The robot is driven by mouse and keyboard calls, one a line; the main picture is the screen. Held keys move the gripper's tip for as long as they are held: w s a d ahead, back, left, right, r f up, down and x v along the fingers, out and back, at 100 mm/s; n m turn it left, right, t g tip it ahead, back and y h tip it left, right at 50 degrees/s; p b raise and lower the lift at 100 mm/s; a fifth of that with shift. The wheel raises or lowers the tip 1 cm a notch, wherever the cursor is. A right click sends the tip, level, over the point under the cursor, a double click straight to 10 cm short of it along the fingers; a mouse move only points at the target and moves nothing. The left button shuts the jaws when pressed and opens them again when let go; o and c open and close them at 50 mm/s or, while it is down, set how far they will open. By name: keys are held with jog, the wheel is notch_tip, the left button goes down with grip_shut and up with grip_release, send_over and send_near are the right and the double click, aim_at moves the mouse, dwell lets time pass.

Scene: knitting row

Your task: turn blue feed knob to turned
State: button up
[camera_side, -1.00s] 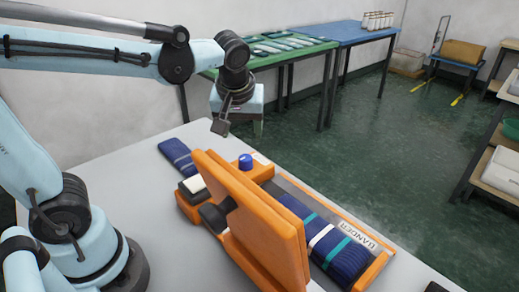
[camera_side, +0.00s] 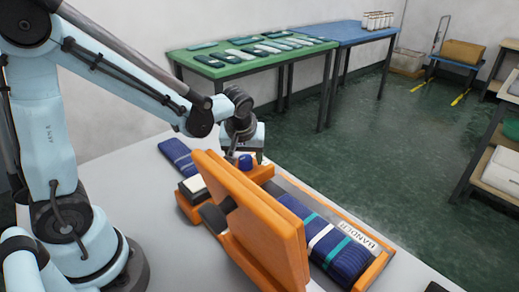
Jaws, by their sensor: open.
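The blue feed knob (camera_side: 245,162) is a small round knob on the orange bander machine (camera_side: 353,233), near its far end. My gripper (camera_side: 243,158) is lowered over the knob, with its fingers around or beside it. The gripper is open. The exact gap between the fingers and the knob is too small to tell. The upright orange panel (camera_side: 250,215) of the machine stands in front of the knob's base.
A folded navy textile (camera_side: 345,255) with white and green bands lies in the machine's tray. Another blue folded piece (camera_side: 178,155) lies on the pale table (camera_side: 120,185). A green table (camera_side: 250,65) and blue table (camera_side: 350,33) stand behind, across clear floor.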

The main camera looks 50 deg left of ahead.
jog(key=shift+f, duration=0.2)
jog(key=shift+c, duration=0.4)
jog(key=c, duration=0.9)
jog(key=shift+c, duration=0.2)
